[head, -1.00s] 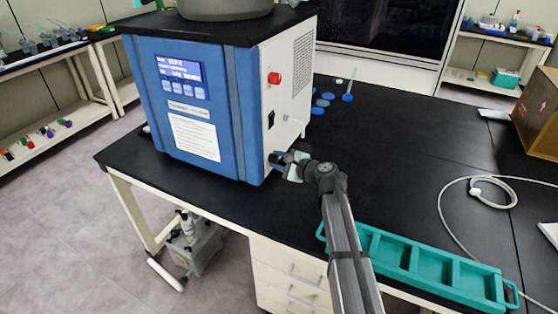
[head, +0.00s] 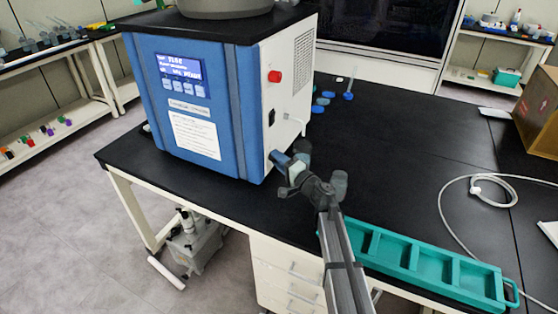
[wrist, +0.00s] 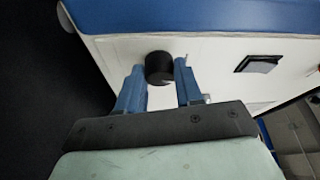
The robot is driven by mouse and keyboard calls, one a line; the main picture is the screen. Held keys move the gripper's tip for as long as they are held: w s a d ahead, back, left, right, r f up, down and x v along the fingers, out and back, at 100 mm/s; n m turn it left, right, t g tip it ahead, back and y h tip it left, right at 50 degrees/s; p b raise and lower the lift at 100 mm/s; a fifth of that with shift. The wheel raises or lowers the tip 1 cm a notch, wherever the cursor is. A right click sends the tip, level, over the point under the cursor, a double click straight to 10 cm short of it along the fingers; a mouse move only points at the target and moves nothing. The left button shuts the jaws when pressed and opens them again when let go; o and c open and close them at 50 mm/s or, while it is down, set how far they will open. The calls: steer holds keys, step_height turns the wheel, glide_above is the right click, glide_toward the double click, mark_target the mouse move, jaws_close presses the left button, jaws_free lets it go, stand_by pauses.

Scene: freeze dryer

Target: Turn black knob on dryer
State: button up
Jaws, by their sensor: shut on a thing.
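The blue dryer (head: 190,120) stands on the black table, with its white side panel facing right. The black knob (wrist: 158,68) sticks out of that panel in the wrist view, between the two blue fingers of my gripper (wrist: 158,85). My gripper is shut on the knob, with the fingers on either side of it. In the head view my gripper (head: 277,158) is at the lower front corner of the side panel, and the knob is hidden there. A black switch (wrist: 258,64) is to the right of the knob in the wrist view.
A red button (head: 274,77) sits higher on the side panel. A teal rack (head: 420,265) lies along the table's front edge, close to my arm. A white cable (head: 490,190) and a cardboard box (head: 537,120) are at the right.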

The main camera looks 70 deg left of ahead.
steer(key=shift+f+n+g+y, duration=0.1)
steer(key=shift+n+g+y, duration=0.2)
steer(key=shift+n, duration=1.4)
steer(key=o, duration=1)
steer(key=shift+o, duration=0.2)
steer(key=shift+g, duration=0.3)
step_height(320, 180, up, 9)
steer(key=shift+d+f, duration=0.15)
steer(key=shift+f, duration=0.05)
steer(key=shift+r, duration=0.8)
steer(key=shift+w+f, duration=0.1)
